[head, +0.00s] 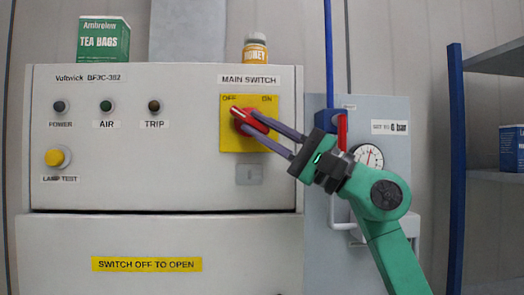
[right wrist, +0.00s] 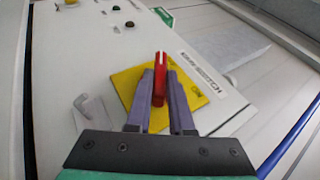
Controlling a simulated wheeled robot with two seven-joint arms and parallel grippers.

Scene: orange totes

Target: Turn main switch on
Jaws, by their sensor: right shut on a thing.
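The main switch is a red rotary knob (head: 240,117) on a yellow plate (head: 232,141), under a "MAIN SWITCH" label. A pale line on the knob points up and left, toward "OFF"; "ON" is printed at the plate's upper right. My right gripper (head: 248,122) reaches in from the lower right and is shut on the knob, one finger on each side. In the right wrist view the red knob (right wrist: 160,80) stands between the two grey fingers (right wrist: 160,95) in front of the yellow plate (right wrist: 126,82). My left gripper is not in view.
The cabinet panel (head: 180,160) also carries three small lamps and a yellow lamp-test button (head: 55,157). A tea box (head: 104,40) and a honey jar (head: 254,50) stand on top.

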